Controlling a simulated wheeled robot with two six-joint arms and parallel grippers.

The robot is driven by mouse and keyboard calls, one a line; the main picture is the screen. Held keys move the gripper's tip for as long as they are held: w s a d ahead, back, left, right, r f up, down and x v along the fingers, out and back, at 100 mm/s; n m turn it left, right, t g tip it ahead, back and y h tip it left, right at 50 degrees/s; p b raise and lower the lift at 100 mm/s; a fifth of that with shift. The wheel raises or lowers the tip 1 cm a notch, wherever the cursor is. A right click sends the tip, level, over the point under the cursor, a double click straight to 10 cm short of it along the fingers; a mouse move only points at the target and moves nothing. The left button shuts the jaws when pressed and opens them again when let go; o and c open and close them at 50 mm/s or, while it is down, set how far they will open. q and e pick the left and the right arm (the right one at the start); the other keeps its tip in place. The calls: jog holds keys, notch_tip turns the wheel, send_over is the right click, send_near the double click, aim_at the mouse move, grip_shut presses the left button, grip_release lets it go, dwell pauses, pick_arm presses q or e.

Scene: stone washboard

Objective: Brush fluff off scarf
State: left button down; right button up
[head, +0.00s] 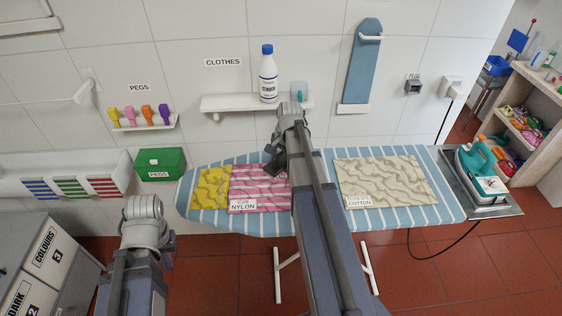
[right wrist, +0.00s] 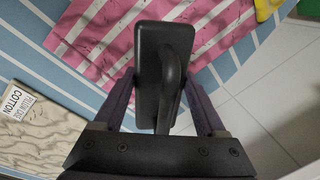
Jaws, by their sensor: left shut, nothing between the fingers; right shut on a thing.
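The pink scarf (head: 258,188) with pale marks lies flat on the striped ironing board (head: 455,203), behind a NYLON label. I cannot tell whether its pale marks are pattern or fluff. My right gripper (head: 274,163) is over the scarf, partly hidden by my arm. In the right wrist view it is shut on a black brush (right wrist: 152,70), holding it by its handle; the scarf (right wrist: 103,40) shows beneath. Contact between brush and scarf cannot be told. My left gripper (head: 160,245) is low at the left, in front of the board, shut and empty; its fingertips are hard to see.
A yellow cloth (head: 207,187) adjoins the scarf's left side. A beige COTTON cloth (head: 385,180) lies to the right, with a teal iron (head: 480,170) beyond it. A green pegs box (head: 160,165) stands at left. A white bottle (head: 268,80) is on the wall shelf.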

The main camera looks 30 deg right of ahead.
aim_at(281, 152)
notch_tip(281, 152, up, 3)
jog(key=p, duration=0.3)
jog(key=shift+r, duration=0.1)
dwell(0.7)
